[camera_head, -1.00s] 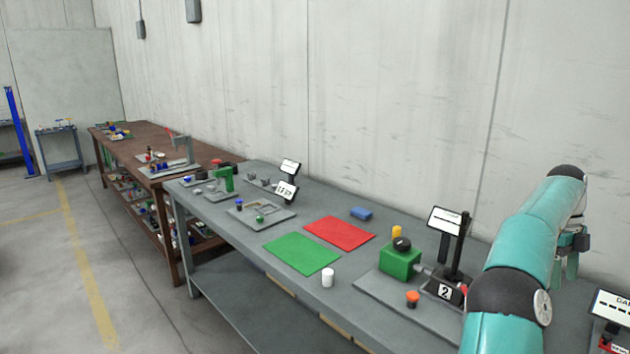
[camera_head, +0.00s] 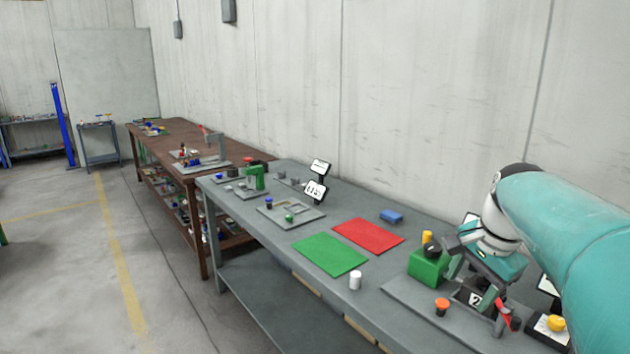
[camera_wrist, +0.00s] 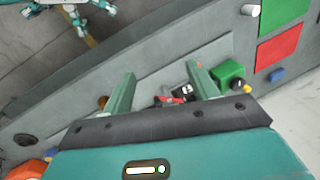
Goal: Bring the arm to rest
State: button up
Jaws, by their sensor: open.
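My arm, teal with white and black joints, reaches in from the right of the head view over the near end of the grey bench (camera_head: 375,280). My gripper (camera_head: 472,284) points down above the grey plate with the number 2 sign, beside the green block (camera_head: 428,267). In the wrist view my gripper (camera_wrist: 161,76) has its two green fingers spread apart, with nothing held between them. A small red and dark part (camera_wrist: 176,98) shows beyond the gap, apart from the fingers. Part of the plate and its display is hidden behind my arm.
A green mat (camera_head: 330,254), a red mat (camera_head: 369,236), a white cylinder (camera_head: 355,281) and a blue block (camera_head: 391,216) lie on the bench. An orange-topped button (camera_head: 442,306) stands near the gripper. A wall runs behind; open floor lies left.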

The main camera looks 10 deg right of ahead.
jog(key=s+a+f+n+t, duration=0.1)
jog(key=s+a+f+n, duration=0.1)
jog(key=a+n, duration=0.3)
jog(key=s+a+f+n+t, duration=0.1)
jog(key=s+a+f+n, duration=0.2)
jog(key=a, duration=0.6)
jog(key=s+a+f+n, duration=0.2)
jog(key=s+a+n, duration=0.4)
jog(key=a+n, duration=0.1)
jog(key=shift+a+f+t, duration=0.25)
jog(key=shift+a+t, duration=0.15)
